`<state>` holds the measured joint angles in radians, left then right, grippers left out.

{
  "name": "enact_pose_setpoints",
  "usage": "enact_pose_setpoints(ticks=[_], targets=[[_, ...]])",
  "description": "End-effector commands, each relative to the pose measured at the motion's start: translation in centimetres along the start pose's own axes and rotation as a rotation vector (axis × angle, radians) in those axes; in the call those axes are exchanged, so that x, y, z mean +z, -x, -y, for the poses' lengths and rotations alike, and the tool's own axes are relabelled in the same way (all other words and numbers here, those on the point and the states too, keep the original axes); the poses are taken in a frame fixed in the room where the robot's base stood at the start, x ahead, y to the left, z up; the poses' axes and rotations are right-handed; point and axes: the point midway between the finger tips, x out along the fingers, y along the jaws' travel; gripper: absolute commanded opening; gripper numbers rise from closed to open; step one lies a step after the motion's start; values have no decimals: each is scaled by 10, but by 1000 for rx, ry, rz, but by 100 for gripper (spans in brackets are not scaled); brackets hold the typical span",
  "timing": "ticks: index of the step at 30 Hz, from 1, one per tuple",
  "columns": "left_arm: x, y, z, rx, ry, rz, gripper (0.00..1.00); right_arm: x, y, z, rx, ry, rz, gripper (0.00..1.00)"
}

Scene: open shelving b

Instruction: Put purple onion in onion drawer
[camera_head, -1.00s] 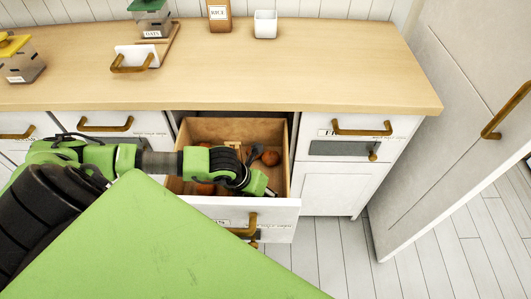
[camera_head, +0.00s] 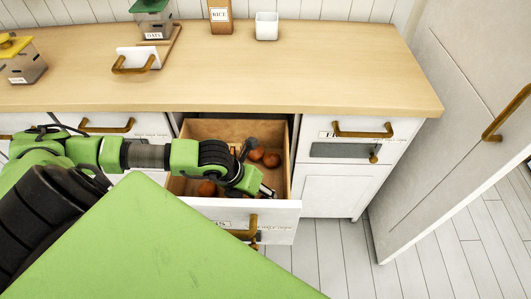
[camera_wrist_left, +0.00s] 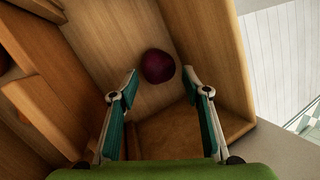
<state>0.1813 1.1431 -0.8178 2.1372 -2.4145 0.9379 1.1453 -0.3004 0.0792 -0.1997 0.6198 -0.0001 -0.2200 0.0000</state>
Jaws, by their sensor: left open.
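The purple onion (camera_wrist_left: 158,66) is round and dark purple. In the left wrist view it lies on the wooden floor inside the open drawer (camera_wrist_left: 218,55). My left gripper (camera_wrist_left: 160,90) is open, with one finger on each side just short of the onion; nothing is held. I cannot tell whether the fingers touch it. In the head view the open drawer (camera_head: 275,212) sticks out under the counter, and my left gripper (camera_head: 254,174) reaches down into it. The purple onion cannot be made out there. My right gripper is not in view.
Orange-brown round vegetables (camera_head: 271,160) lie in the drawer. Wooden dividers (camera_wrist_left: 45,88) stand on the left in the wrist view. The counter (camera_head: 320,70) holds a rice box (camera_head: 220,16), a white cup (camera_head: 266,26) and jars. A tall white door (camera_head: 450,120) stands at right.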

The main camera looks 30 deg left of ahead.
Motion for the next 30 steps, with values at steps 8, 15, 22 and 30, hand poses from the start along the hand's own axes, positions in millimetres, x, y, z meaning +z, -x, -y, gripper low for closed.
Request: enact_pose_setpoints(ticks=[8,15,22,30], targets=[[0,58,-2,4,-4,1,44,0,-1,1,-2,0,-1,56],[0,78,0,1,-1,-1,44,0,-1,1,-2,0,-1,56],[0,80,0,1,0,-1,44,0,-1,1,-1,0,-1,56],[4,92,4,1,-1,0,44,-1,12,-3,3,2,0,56]])
